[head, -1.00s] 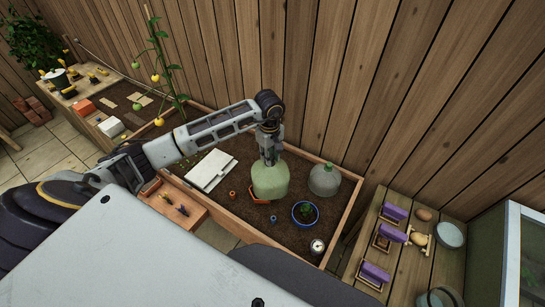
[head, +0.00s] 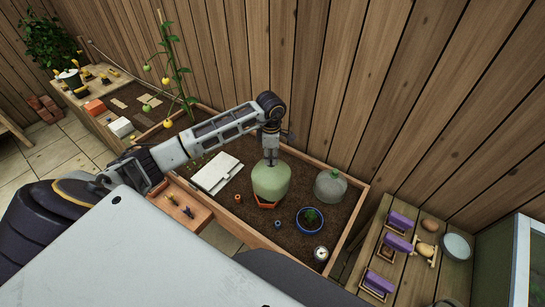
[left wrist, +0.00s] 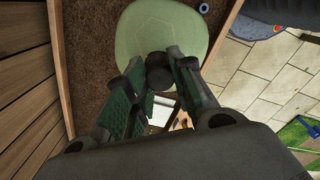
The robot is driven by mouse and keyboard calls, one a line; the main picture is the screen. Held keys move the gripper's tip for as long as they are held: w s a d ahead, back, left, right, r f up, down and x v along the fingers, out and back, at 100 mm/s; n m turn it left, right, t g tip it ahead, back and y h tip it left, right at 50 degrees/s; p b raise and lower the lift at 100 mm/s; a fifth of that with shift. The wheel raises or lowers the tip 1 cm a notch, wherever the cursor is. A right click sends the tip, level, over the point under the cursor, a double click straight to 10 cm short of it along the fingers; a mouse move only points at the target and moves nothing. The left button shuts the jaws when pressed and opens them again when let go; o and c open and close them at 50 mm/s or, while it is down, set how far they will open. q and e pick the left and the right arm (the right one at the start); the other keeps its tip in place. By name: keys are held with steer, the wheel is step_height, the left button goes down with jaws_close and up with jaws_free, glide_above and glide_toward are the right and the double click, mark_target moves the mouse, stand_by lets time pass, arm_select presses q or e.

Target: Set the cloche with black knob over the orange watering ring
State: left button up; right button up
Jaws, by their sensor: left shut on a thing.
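The cloche with black knob is a pale green dome (head: 270,184) over the soil bed. My left gripper (head: 270,158) points down from above and is shut on its knob. In the left wrist view the black knob (left wrist: 160,74) sits between the fingers, with the dome (left wrist: 160,28) beyond. The orange watering ring (head: 268,206) shows only as a front edge below the dome; the rest is hidden. I cannot tell whether the dome's rim touches the soil. My right gripper is not in view.
A second, clear greyish cloche (head: 330,186) stands to the right. A blue ring (head: 310,220) around a seedling and a round dial (head: 320,254) lie in front. A white board (head: 216,174) lies to the left. The planter's wooden rim (head: 348,226) and plank wall bound the bed.

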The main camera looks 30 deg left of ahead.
arm_select(q)
steer(key=n, duration=0.2)
steer(key=a+n, duration=0.1)
steer(key=n, duration=0.1)
steer(key=shift+w+f, duration=0.2)
steer(key=shift+f, duration=0.1)
steer(key=n, duration=0.3)
steer(key=f+n, duration=0.1)
steer(key=shift+w+a, duration=0.15)
steer(key=shift+a, duration=0.15)
steer(key=n, duration=0.1)
steer(key=f+n, duration=0.1)
steer(key=n, duration=0.2)
steer(key=shift+a+f+n+b, duration=0.25)
steer(key=shift+f+n+b, duration=0.05)
steer(key=shift+w+a+f+n, duration=0.1)
steer(key=shift+f+n, duration=0.4)
steer(key=shift+n, duration=0.65)
steer(key=shift+a+f+n, duration=0.1)
steer(key=shift+f+n, duration=0.4)
steer(key=shift+n, duration=0.65)
